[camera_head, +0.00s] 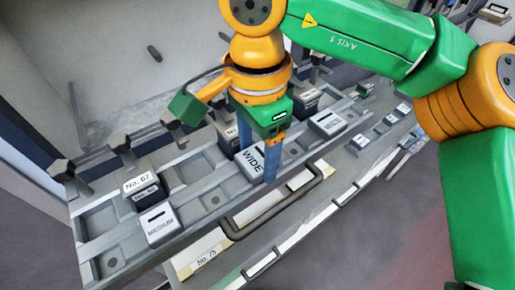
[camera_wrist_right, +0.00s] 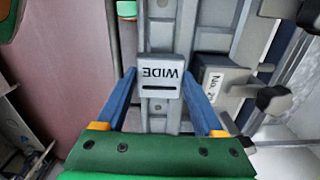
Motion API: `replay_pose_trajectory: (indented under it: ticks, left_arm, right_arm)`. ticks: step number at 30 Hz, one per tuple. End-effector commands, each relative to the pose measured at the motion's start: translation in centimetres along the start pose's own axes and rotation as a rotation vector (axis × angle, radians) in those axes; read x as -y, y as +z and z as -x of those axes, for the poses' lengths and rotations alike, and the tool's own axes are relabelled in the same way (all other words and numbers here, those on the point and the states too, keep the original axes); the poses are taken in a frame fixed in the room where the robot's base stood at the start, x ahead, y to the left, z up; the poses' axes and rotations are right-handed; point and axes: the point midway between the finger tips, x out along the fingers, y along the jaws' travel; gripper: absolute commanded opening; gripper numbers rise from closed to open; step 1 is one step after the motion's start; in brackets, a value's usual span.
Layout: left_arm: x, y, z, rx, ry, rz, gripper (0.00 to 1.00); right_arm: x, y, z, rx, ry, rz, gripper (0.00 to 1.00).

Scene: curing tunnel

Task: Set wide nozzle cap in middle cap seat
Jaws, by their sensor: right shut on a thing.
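The wide nozzle cap (camera_head: 252,164), a pale grey block marked WIDE, is between the blue fingers of my right gripper (camera_head: 258,168). In the right wrist view the cap (camera_wrist_right: 160,76) sits between the two fingertips (camera_wrist_right: 158,80), with its label upside down. The right gripper is shut on it, over the front row of the grey seat rack (camera_head: 182,150). I cannot tell whether the cap touches the rack, and the spot beneath it is hidden. An empty front recess (camera_head: 213,200) lies just left of the cap. My left gripper is not in view.
A cap marked MEDIUM (camera_head: 159,225) sits in the front row at left, with a dark block labelled No. 67 (camera_head: 142,187) behind it. Another pale cap (camera_head: 327,123) stands right of my gripper. A dark handle bar (camera_head: 272,211) runs along the rack's front.

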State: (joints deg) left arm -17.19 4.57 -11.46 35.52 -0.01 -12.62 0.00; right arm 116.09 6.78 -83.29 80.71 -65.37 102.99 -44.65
Motion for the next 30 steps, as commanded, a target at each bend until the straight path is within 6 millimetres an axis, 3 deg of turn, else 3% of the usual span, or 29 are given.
replay_pose_trajectory:
  ticks: [24,25,27,30]
  left_arm:
    - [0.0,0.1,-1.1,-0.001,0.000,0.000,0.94]
    - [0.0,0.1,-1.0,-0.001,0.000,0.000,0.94]
    - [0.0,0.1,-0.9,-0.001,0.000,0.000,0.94]
    - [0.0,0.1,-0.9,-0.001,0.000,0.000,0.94]
  right_arm:
    - [0.0,0.0,-1.3,0.000,0.000,0.000,0.03]
    - [0.0,0.0,-1.2,0.000,-0.001,0.000,0.78]
    - [0.0,0.0,-1.2,0.000,0.000,0.000,0.97]
    - [0.0,0.0,-1.2,0.000,-0.001,0.000,1.00]
